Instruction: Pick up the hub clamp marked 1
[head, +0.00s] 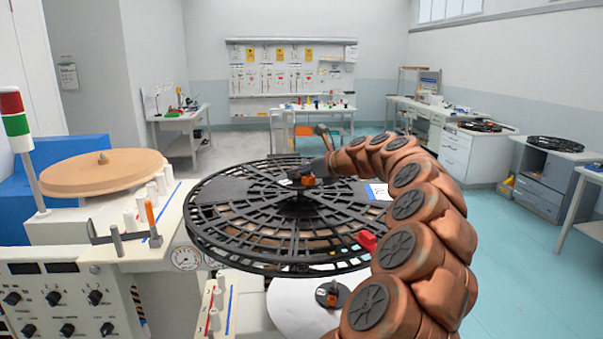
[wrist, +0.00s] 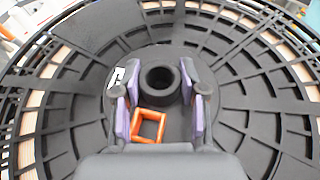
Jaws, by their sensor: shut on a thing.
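The hub clamp (wrist: 160,79) is a black round piece with a raised ring and an orange square loop (wrist: 148,127). It sits at the centre of the large black spoked reel (wrist: 245,85). My gripper (wrist: 161,93) is shut on it, with a purple-padded finger on each side of the ring. A white label (wrist: 117,77) shows beside the left finger; its mark is not clearly legible. In the head view my gripper (head: 310,172) is over the reel's hub, and the fingers partly hide the clamp. I cannot tell whether the clamp is clear of the reel.
Another black clamp with an orange part (head: 331,294) lies on a white round surface below the reel. A machine console (head: 75,300) with knobs and a tan disc (head: 105,174) stands at left. Workbenches line the back and right. Open floor (head: 510,265) is at right.

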